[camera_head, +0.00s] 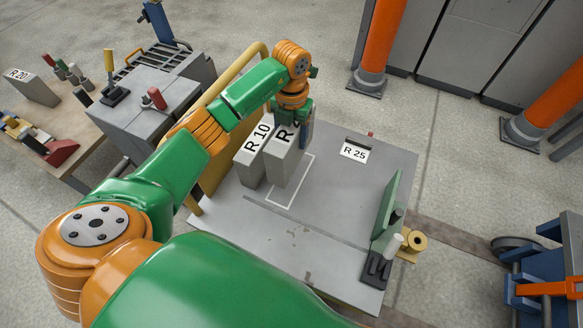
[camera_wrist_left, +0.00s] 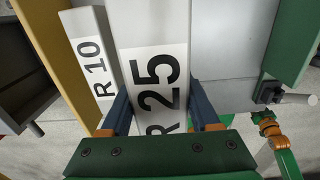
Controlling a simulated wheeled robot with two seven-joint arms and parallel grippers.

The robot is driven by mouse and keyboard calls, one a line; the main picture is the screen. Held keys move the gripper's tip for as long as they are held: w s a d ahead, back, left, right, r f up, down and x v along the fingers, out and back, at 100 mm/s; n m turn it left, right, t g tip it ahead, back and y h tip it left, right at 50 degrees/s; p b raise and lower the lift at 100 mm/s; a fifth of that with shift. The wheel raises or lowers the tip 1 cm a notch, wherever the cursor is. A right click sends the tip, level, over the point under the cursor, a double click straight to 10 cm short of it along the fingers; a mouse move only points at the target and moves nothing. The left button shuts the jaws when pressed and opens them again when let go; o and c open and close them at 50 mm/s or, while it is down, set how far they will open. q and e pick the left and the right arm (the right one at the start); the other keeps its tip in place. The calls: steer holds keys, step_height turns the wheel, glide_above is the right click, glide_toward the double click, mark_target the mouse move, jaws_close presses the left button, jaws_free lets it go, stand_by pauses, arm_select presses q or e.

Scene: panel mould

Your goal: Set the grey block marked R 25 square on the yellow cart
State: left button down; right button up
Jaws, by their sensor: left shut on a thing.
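The grey block marked R 25 (camera_wrist_left: 155,75) is between the blue fingers of my left gripper (camera_wrist_left: 162,112), label toward the wrist camera. In the head view, this block (camera_head: 285,162) is upright over the cart's grey top (camera_head: 345,215), with a white outline (camera_head: 300,190) around its lower right side. I cannot tell whether its base touches the top. My left gripper (camera_head: 290,122) is shut on its upper end and hides part of the label. The yellow cart shows its yellow rail (camera_head: 215,90) at the left. My right gripper is not in view.
A grey block marked R 10 (camera_head: 252,165) stands close beside the held block on its left. An R 25 sign (camera_head: 355,152) is on the cart's far side. A green plate (camera_head: 388,205) and small parts are at its right edge. The front middle is clear.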

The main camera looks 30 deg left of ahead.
arm_select(q)
step_height(320, 180, down, 10)
steer(key=b, duration=0.2)
steer(key=shift+r+b, duration=0.25)
steer(key=shift+b, duration=0.15)
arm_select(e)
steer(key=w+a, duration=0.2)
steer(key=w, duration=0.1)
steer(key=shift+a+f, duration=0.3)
arm_select(q)
steer(key=shift+f, duration=0.15)
steer(key=shift+c, duration=0.6)
jaws_free()
steer(key=shift+r, duration=0.35)
step_height(320, 180, up, 12)
steer(key=p, duration=0.4)
steer(key=shift+f, duration=0.1)
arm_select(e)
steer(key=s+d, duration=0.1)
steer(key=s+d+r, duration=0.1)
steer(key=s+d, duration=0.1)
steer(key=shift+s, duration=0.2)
